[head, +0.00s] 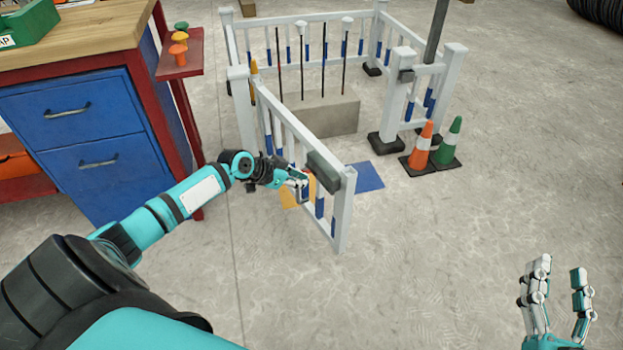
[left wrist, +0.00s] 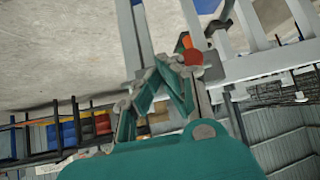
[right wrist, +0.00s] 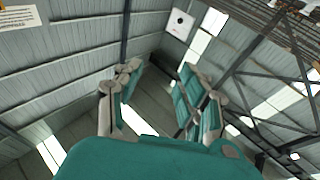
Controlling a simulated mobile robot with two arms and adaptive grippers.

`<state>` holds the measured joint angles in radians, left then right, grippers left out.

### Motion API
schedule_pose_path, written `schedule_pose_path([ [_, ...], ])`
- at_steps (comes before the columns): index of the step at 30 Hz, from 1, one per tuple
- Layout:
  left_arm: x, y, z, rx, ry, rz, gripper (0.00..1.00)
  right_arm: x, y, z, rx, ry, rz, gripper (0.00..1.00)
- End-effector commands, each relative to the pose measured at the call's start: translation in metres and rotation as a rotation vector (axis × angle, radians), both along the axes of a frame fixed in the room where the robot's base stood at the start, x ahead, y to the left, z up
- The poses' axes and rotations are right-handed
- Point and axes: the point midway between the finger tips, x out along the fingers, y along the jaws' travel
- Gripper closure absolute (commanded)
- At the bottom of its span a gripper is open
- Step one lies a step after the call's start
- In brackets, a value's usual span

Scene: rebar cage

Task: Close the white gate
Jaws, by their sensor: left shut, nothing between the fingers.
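The white gate (head: 343,212) stands swung open toward me, hinged at the white post (head: 241,108) beside the workbench. A grey-green block (head: 323,171) sits near the top of its free end. My left gripper (head: 304,184) is at the gate's near side, close below the top rail, just left of the block. Contact with the bars cannot be told. Its fingers (left wrist: 155,72) meet at the tips and hold nothing, with white bars (left wrist: 262,62) close by in the left wrist view. My right gripper (head: 556,290) is open and empty, away from the gate; its fingers (right wrist: 158,82) are apart.
The white fence (head: 300,19) encloses a grey block (head: 330,112) with upright rods. The opposite post (head: 450,68) stands behind orange (head: 421,148) and green (head: 446,143) cones. A blue-drawer workbench (head: 85,130) is at left.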

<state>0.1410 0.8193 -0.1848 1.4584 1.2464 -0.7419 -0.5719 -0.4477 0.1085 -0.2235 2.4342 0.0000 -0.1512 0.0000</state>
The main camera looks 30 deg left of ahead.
Motion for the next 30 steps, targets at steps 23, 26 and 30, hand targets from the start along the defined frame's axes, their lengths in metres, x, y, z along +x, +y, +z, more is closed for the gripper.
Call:
schedule_pose_path([
  [23, 0.038, -0.016, -0.001, 0.000, 0.001, 0.001, 1.00, -0.021, 0.002, 0.049, 0.084, -0.299, 0.017, 0.60],
  [26, 0.039, -0.018, -0.001, 0.000, 0.000, 0.004, 1.00, -0.020, 0.002, 0.049, 0.083, -0.296, 0.017, 0.60],
  [30, 0.049, -0.024, -0.001, -0.003, -0.001, 0.023, 1.00, -0.019, 0.002, 0.047, 0.080, -0.282, 0.017, 0.60],
])
